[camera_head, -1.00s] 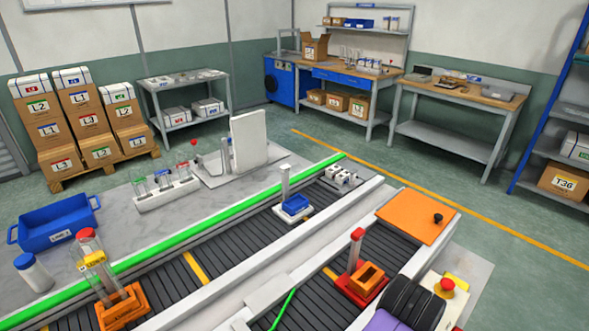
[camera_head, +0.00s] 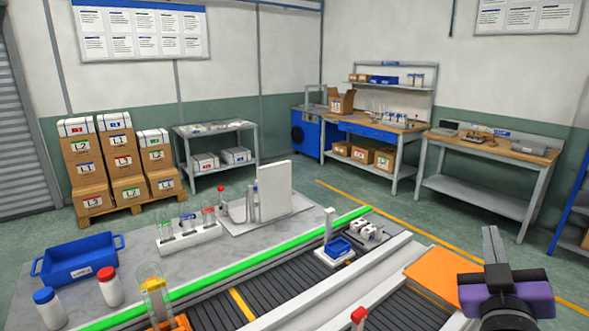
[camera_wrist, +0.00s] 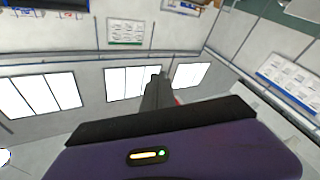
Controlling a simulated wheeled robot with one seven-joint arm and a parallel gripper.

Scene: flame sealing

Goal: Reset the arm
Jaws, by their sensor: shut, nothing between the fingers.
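My gripper (camera_head: 492,247) is raised at the right of the head view, in front of the orange plate and the far workbench. Its dark fingers point upward and are together, with nothing held. In the wrist view the purple gripper body (camera_wrist: 200,150) fills the bottom, and the dark fingers (camera_wrist: 155,92) stand closed against the far wall and bright windows. No object touches the gripper.
Below lies a conveyor (camera_head: 270,288) with a green rail (camera_head: 225,277). The air around the gripper looks free.

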